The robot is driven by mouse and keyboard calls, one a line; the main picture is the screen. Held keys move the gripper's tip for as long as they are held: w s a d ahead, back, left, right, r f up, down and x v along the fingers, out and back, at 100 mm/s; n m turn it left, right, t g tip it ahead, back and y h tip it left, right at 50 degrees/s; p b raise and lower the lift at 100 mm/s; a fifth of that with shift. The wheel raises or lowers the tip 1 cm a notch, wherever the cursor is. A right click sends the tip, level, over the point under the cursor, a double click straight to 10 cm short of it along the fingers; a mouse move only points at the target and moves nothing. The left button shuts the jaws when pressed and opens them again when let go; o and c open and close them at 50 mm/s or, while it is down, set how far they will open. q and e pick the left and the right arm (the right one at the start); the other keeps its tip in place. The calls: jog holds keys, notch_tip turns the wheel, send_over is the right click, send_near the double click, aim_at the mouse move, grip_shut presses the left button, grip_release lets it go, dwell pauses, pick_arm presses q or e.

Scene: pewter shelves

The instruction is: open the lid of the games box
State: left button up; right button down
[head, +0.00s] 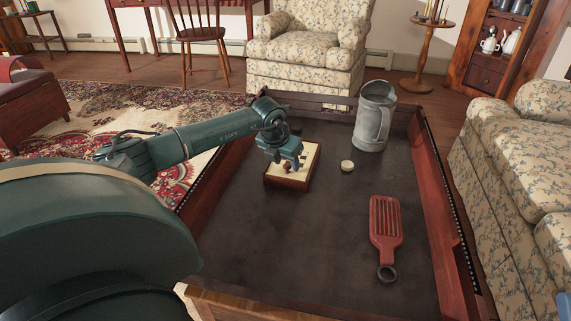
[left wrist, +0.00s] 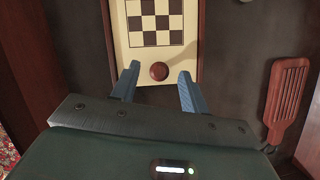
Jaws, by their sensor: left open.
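The games box (head: 309,161) is a small wooden box with a pale top, on the dark tabletop left of the middle. In the left wrist view its lid (left wrist: 124,32) shows a checkered board and a round brown knob (left wrist: 159,71) near the close edge. The lid looks shut. My left gripper (head: 290,166) is over the close part of the box. In the left wrist view the left gripper (left wrist: 157,77) is open, one blue finger on each side of the knob, with gaps showing. I cannot tell whether the fingertips touch the lid. My right gripper is not seen.
A grey metal tankard (head: 370,120) stands at the far right of the table, with a small pale disc (head: 347,166) close to it. A red slotted paddle (head: 385,225) lies at the right. A raised wooden rim (head: 437,190) borders the table. The near middle is clear.

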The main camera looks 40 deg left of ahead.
pick_arm(q)
grip_shut()
dwell(0.5)
